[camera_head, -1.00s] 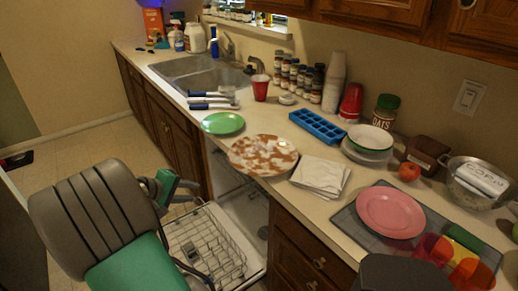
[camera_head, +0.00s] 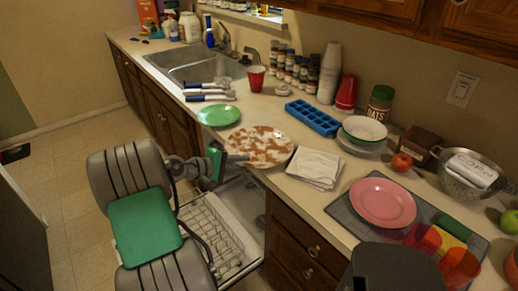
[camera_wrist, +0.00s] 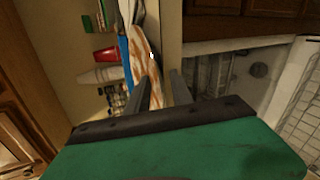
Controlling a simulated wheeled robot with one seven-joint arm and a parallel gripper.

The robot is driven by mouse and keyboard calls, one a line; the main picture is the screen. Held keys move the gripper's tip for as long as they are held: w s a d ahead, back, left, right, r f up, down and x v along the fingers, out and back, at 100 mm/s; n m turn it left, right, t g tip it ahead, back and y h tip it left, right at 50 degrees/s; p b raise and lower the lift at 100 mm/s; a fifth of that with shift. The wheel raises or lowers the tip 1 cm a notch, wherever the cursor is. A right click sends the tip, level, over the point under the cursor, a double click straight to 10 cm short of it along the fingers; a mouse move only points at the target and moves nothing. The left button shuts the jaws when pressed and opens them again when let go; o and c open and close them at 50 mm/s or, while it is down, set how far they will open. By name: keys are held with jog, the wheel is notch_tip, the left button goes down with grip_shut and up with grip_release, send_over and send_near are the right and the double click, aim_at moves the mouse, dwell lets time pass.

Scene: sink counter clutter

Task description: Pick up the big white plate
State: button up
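A big white plate with brown blotches (camera_head: 262,137) lies on the counter, its front rim over the counter edge. In the wrist view the plate (camera_wrist: 148,62) appears nearly edge-on, just ahead of and between my two fingers. My gripper (camera_head: 239,157) is at the plate's front left rim in the head view. In the wrist view my gripper's fingers (camera_wrist: 160,92) are apart, so it is open. I cannot tell whether either finger touches the plate. A smaller white plate (camera_head: 345,145) sits under a white bowl (camera_head: 365,129) farther right.
A green plate (camera_head: 218,115) is left of the big plate, a folded white cloth (camera_head: 315,168) right of it. A blue ice tray (camera_head: 312,117) stands behind. The open dishwasher's rack (camera_head: 215,240) is below my gripper. A pink plate (camera_head: 383,202) lies farther right.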

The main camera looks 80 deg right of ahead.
grip_shut()
jog(key=shift+r, duration=0.15)
dwell(1.0)
